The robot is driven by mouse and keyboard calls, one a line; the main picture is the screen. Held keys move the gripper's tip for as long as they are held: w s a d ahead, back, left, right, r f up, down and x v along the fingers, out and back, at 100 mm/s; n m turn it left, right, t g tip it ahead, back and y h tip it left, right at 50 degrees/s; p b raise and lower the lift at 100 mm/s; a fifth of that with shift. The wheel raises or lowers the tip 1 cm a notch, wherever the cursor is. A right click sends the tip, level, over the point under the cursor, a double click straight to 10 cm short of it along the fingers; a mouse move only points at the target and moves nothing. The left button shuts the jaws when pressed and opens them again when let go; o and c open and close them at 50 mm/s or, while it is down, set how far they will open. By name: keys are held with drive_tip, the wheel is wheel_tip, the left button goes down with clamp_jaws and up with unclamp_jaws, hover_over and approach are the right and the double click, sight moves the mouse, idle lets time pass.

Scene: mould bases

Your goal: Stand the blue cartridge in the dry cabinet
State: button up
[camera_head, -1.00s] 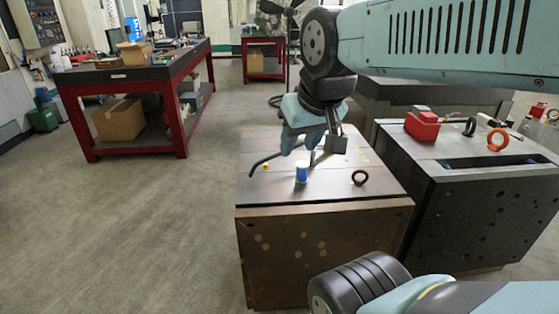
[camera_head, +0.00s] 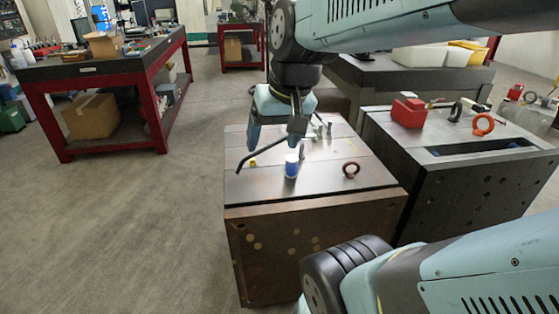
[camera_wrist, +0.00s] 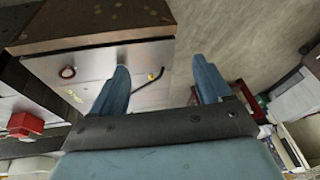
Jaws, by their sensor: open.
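The blue cartridge (camera_head: 291,167), a short blue cylinder with a white top, stands upright on the near part of the brown mould base's top (camera_head: 325,185). My gripper (camera_head: 276,146) is above that top, slightly left of and above the cartridge in the head view, apart from it. Its two blue fingers are spread with nothing between them; they also show in the wrist view (camera_wrist: 160,68). I cannot make out the cartridge in the wrist view; the left finger may cover it. I see nothing that I can tell is the dry cabinet.
A dark ring (camera_head: 351,169) and a small yellow piece (camera_head: 252,162) lie near the cartridge. Small grey cylinders (camera_head: 320,128) stand behind. A dark mould base (camera_head: 440,165) at right bears a red block (camera_head: 408,112) and an orange ring (camera_head: 483,124).

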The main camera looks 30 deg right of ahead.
drive_tip(key=shift+o, duration=0.4)
drive_tip(key=w+a+f+m+g+y, duration=0.1)
drive_tip(key=w+f+m+g+y, duration=0.2)
drive_tip(key=w+f+m+y, duration=0.3)
wheel_tip(320, 180, down, 2)
drive_tip(key=shift+w+f, duration=0.15)
drive_tip(key=shift+w, duration=0.35)
drive_tip(key=m+t+h, duration=0.1)
drive_tip(key=m+t, duration=1.5)
drive_tip(key=m, duration=0.9)
approach(289, 162)
drive_tip(key=shift+s+d+f, duration=0.2)
drive_tip(key=shift+d+f, duration=0.25)
drive_tip(key=shift+f, duration=0.1)
drive_tip(key=shift+s+d+f, duration=0.2)
drive_tip(key=shift+d+f, duration=0.25)
drive_tip(key=shift+f, duration=0.05)
drive_tip(key=x, duration=0.9)
drive_tip(key=d+x, duration=0.1)
drive_tip(key=x, duration=0.3)
drive_tip(key=shift+w+a, duration=0.15)
drive_tip(key=shift+w, duration=0.35)
drive_tip(key=shift+c, duration=0.5)
